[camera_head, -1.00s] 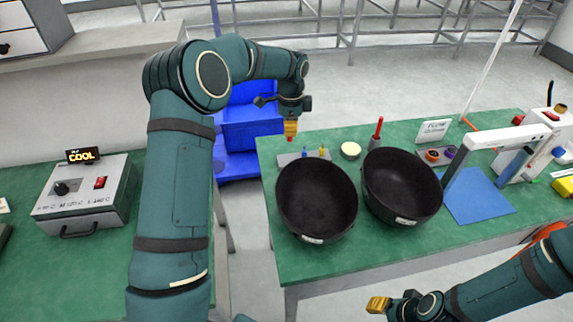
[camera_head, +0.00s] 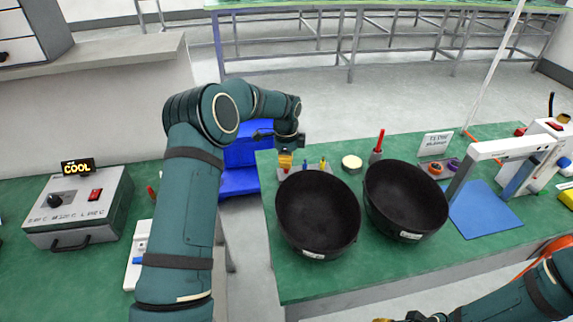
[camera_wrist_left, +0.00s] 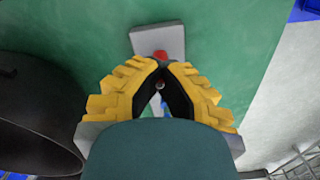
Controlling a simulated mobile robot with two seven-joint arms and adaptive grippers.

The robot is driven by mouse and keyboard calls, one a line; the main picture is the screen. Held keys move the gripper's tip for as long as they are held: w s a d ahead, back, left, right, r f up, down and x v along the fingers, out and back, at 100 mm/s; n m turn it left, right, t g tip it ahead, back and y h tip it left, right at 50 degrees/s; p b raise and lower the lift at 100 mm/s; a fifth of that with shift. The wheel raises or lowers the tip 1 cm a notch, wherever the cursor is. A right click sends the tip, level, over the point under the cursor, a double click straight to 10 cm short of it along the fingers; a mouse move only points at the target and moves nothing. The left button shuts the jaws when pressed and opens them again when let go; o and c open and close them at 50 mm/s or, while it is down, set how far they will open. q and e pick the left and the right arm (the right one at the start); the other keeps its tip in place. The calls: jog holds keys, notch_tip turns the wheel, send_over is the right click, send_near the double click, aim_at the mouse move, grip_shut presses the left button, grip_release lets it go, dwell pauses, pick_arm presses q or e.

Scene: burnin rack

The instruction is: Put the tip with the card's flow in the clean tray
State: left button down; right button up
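My left gripper (camera_head: 285,161) is low over the left end of a small grey tray (camera_head: 312,162) at the back left of the right-hand table. It is shut on a small red tip (camera_wrist_left: 160,55), which points down at the tray. I cannot tell whether the tip touches the tray. A blue tip (camera_head: 305,164) and a yellow tip (camera_head: 323,163) stand on this tray. The white card (camera_head: 436,143) stands at the back; its top line seems to read FLOW, the rest is too small. My right gripper (camera_head: 384,320) barely shows at the bottom edge.
Two black bowls (camera_head: 318,213) (camera_head: 405,200) stand close in front of the tray. Behind them are a cream dish (camera_head: 352,162) and a red-handled tool (camera_head: 378,145). Another tray with orange and purple rings (camera_head: 436,168) lies near the card. A heater (camera_head: 80,212) shows COOL at left.

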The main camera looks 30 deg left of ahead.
pick_arm(q)
jog(key=shift+f, duration=0.15)
jog(key=shift+f, duration=0.1)
jog(key=shift+f, duration=0.1)
jog(key=c, duration=1.1)
grip_release()
jog(key=shift+c, duration=0.2)
notch_tip(320, 180, up, 12)
jog(key=p, duration=0.2)
jog(key=shift+r, duration=0.2)
jog(key=shift+f, duration=0.1)
